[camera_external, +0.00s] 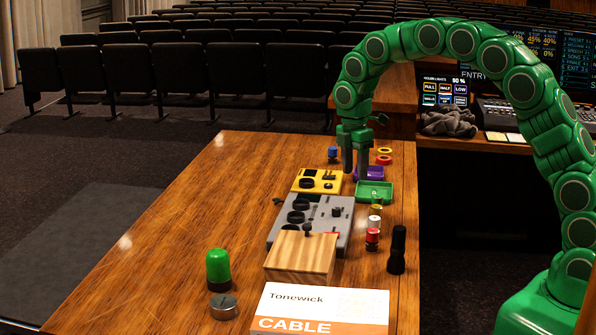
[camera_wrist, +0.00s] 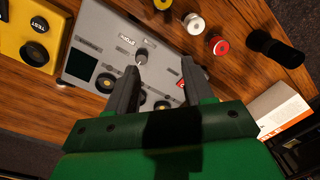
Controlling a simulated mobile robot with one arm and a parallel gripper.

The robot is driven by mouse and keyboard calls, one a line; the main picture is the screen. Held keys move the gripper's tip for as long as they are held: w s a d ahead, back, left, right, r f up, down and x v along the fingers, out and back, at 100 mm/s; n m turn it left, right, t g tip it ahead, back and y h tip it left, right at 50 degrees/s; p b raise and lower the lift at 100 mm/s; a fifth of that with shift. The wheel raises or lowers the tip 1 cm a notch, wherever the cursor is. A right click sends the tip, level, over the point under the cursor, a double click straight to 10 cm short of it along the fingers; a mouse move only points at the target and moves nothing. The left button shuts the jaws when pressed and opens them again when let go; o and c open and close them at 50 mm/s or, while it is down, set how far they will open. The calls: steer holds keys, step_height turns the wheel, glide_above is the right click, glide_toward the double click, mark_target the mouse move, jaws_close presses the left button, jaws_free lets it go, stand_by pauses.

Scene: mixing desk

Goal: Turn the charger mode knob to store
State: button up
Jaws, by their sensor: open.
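A grey panel box (camera_external: 335,236) lies on the wooden desk, between a yellow box and a wooden block; I take it for the charger. It also shows in the wrist view (camera_wrist: 95,30), with a dark screen at one end. A small grey knob (camera_wrist: 141,57) stands on its face beside a small white label that I cannot read surely. In the external view a small knob (camera_external: 337,212) shows on its right part. My gripper (camera_external: 355,172) points down, open and empty. In the wrist view its fingers (camera_wrist: 160,78) are apart above the panel, with the knob just beyond them, nearer the left finger.
Dark round knobs (camera_external: 297,217) stand on the panel's left part. The wooden block (camera_external: 300,257) is in front.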

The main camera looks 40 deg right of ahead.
mark_target(337, 208)
steer(key=w+a+f+n, duration=0.1)
steer(key=w+f, duration=0.1)
steer(key=w+a+f+n, duration=0.1)
steer(key=w+a+f, duration=0.1)
steer(key=shift+s+f, duration=0.2)
steer(key=shift+f, duration=3.55)
jaws_close()
